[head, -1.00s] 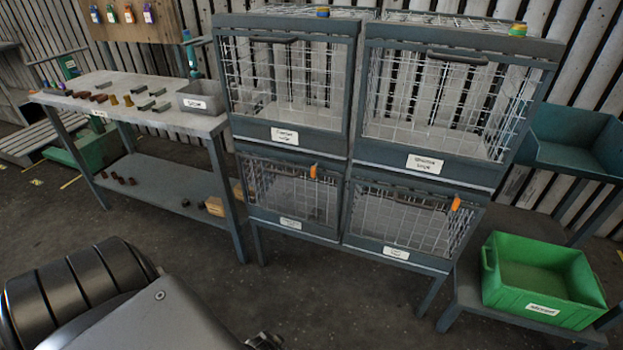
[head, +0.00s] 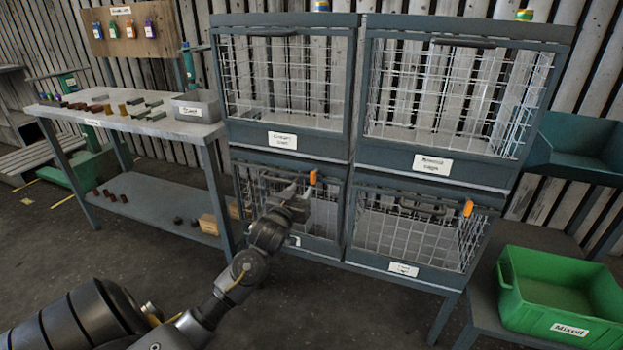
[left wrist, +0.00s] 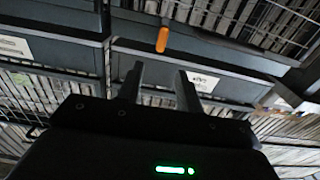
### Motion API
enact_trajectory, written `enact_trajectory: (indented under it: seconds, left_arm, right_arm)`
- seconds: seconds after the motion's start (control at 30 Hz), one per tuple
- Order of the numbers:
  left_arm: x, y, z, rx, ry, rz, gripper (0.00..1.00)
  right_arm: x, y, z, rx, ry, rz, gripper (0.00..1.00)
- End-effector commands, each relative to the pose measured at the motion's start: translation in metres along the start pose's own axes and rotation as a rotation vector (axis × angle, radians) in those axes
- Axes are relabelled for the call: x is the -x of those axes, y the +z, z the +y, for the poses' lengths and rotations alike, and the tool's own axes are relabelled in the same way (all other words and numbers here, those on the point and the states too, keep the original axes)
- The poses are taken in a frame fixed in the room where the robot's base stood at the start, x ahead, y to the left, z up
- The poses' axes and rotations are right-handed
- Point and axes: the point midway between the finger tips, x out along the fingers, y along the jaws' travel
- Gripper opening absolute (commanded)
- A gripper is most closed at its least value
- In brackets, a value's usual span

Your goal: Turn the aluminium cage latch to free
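Two orange latches show on the lower cages. One orange latch (head: 313,177) stands upright at the top right corner of the lower left cage (head: 345,200); the other latch (head: 468,208) is at the top right of the lower right cage (head: 390,262). The label writing is too blurred to tell which cage is aluminium. My left gripper (head: 299,188) is just left of and below the first latch. In the left wrist view, its two fingers (left wrist: 160,80) are apart and empty, and an orange latch (left wrist: 162,40) shows upright beyond the gap, seemingly not touched. My right gripper is out of view.
Two upper mesh cages (head: 290,148) sit above. A workbench (head: 150,127) with small metal pieces and a grey bin (head: 195,106) stands left. A green crate (head: 530,310) is on a low stand at right. The floor before the cages is clear.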

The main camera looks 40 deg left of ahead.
Motion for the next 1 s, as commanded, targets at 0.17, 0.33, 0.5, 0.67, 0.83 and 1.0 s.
enact_trajectory:
  seconds: [0.17,0.33,0.5,0.67,0.83,1.0]
  left_arm:
    - [-0.034,0.0,0.0,-0.002,-0.001,0.001,0.36]
    - [-0.065,0.0,-0.001,-0.001,-0.002,0.0,0.36]
    - [-0.084,0.0,-0.001,-0.002,-0.001,0.0,0.36]
    - [-0.092,0.001,-0.001,-0.001,-0.001,-0.001,0.36]
    - [-0.093,0.001,-0.001,-0.001,0.0,-0.001,0.36]
    - [-0.093,0.001,0.0,-0.001,0.0,-0.001,0.26]
  right_arm:
    - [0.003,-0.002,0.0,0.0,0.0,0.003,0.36]
    - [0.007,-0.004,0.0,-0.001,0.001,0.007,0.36]
    - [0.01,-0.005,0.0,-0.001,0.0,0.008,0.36]
    - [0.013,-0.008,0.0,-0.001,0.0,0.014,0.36]
    - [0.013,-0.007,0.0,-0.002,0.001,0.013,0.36]
    - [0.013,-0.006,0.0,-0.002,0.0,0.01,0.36]
